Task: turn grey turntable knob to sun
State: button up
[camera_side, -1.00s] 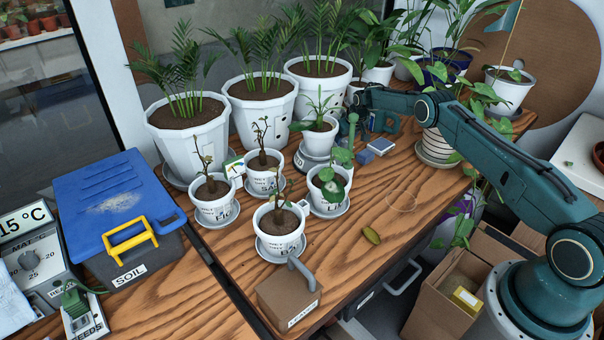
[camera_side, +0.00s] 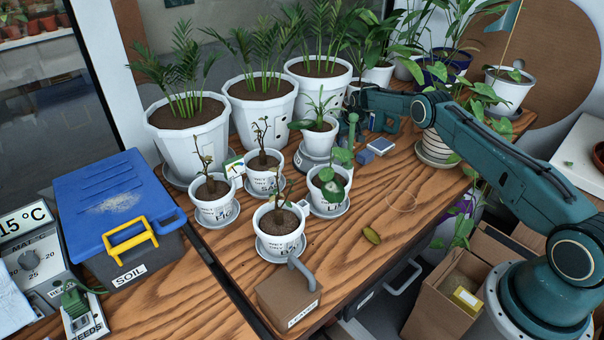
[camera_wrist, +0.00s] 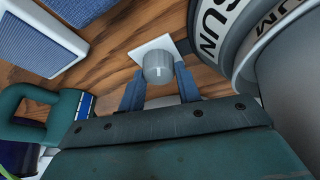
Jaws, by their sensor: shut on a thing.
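In the wrist view, the grey knob (camera_wrist: 158,67) stands on a small white square plate (camera_wrist: 150,45) on the wood. A short pale line marks its top. My gripper (camera_wrist: 159,83) has its two blue fingers on either side of the knob, shut on it. The word SUN (camera_wrist: 208,38) is on a curved white band of a round dark-rimmed thing just right of the knob. In the side view, the knob and fingertips are hidden among the pots, near the end of my arm.
A grey-white round pot or stand (camera_wrist: 285,50) is close on the right. In the side view, small labelled pots (camera_side: 278,238) crowd the table. Bare wood (camera_side: 415,190) lies at the front right.

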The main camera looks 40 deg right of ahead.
jog(key=o, duration=1)
jog(key=shift+c, duration=0.2)
jog(key=shift+r, duration=0.15)
jog(key=v, duration=1.3)
jog(key=shift+r, duration=0.2)
jog(key=shift+s, duration=0.1)
